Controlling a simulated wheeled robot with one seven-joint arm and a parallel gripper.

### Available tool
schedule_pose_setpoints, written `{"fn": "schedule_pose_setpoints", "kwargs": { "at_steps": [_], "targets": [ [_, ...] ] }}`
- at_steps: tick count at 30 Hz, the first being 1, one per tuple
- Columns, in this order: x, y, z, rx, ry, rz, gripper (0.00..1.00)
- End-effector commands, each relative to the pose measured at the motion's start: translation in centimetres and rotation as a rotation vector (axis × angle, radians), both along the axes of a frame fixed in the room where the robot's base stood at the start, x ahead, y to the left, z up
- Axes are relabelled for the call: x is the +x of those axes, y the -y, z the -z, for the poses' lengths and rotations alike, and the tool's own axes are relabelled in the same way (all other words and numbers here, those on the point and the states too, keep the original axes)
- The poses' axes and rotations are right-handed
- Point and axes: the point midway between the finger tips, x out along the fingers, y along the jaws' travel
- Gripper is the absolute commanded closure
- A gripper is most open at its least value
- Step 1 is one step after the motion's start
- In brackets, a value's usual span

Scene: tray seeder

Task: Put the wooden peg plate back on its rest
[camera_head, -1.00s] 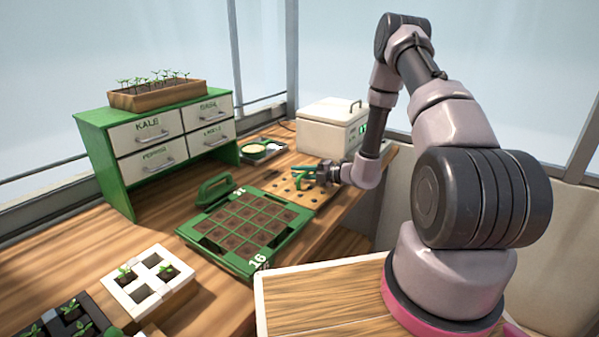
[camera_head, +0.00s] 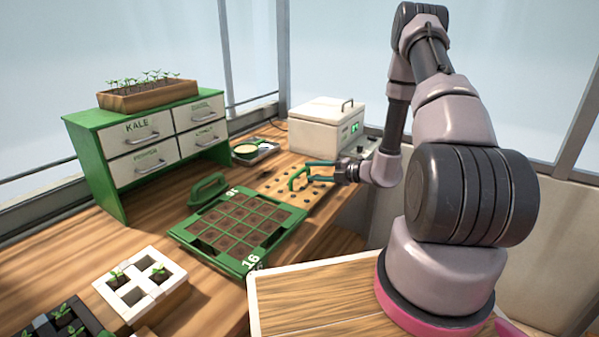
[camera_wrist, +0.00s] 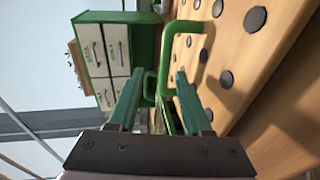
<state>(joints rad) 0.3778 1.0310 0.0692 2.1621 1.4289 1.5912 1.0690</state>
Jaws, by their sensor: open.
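The wooden peg plate (camera_head: 268,186) is a light board with rows of dark round spots and a green arched handle (camera_head: 294,180). It lies flat on the bench behind the green seed tray. In the wrist view its board (camera_wrist: 262,60) fills the right side and its handle (camera_wrist: 184,26) stands ahead of the fingers. My gripper (camera_head: 308,171) is open, with teal fingers pointing left at the handle. In the wrist view the gripper (camera_wrist: 161,74) holds nothing, and the handle's near leg shows between the fingertips. I cannot tell what supports the plate underneath.
The green tray (camera_head: 181,233) with soil cells and its own handle stands in front. A white lidded box (camera_head: 322,128) stands behind the plate, a small dish tray (camera_head: 270,146) beside it. A green drawer cabinet (camera_head: 92,165) is at left, a white seedling block (camera_head: 117,302) nearer.

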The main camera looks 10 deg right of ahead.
Motion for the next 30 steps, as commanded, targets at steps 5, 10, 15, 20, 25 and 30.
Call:
{"fn": "schedule_pose_setpoints", "kwargs": {
  "at_steps": [5,10,15,20,25,30],
  "targets": [
    [-1.6,2.1,-0.6,0.0,0.002,0.002,0.51],
    [-2.2,2.8,-0.7,0.0,0.001,0.0,0.51],
    [-2.2,2.3,-2.2,-0.035,0.044,-0.045,0.51],
    [-3.3,0.0,-7.6,-0.184,0.225,-0.233,0.51],
    [-6.3,-2.8,-14.2,-0.413,0.507,-0.511,0.51],
    [-10.2,-4.6,-19.5,-0.643,0.799,-0.783,0.51]
  ]
}}
